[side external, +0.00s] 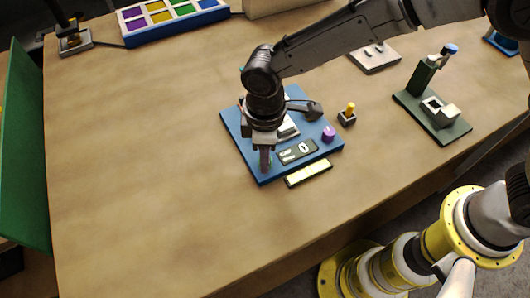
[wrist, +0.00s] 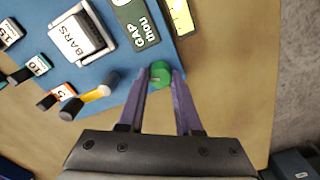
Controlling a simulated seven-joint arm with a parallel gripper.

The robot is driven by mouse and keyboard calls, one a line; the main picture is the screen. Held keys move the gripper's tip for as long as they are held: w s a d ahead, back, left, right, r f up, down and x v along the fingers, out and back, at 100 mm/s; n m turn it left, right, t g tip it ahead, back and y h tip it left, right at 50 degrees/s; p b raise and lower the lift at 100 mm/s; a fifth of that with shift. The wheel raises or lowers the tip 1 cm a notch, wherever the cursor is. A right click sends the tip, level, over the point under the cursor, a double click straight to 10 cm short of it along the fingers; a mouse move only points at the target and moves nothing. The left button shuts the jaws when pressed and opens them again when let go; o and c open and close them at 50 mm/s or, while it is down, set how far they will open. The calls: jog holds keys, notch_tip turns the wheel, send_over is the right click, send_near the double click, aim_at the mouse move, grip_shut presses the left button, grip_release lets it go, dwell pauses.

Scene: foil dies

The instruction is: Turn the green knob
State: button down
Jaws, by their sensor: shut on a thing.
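The green knob (wrist: 160,73) sits near the corner of the blue board (wrist: 112,72). My gripper (wrist: 159,78) is shut on it, with one finger on each side. In the side external view my gripper (side external: 266,165) points down at the near left part of the blue board (side external: 240,133), and its fingers hide most of the knob there. A dark display plate (wrist: 136,22) marked GAP and thou lies on the board beyond the knob.
A purple knob (side external: 328,134) and a block marked BARS (wrist: 77,36) are on the board. A yellow strip (side external: 309,174) lies along its near edge. A small post with a yellow top (side external: 348,114) stands to the right. The table at left is clear.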

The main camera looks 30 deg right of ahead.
jog(key=m, duration=0.7)
jog(key=shift+r, duration=0.1)
jog(key=m, duration=0.6)
jog(key=shift+m, duration=0.4)
jog(key=c, duration=0.6)
grip_release()
notch_tip(320, 180, up, 14)
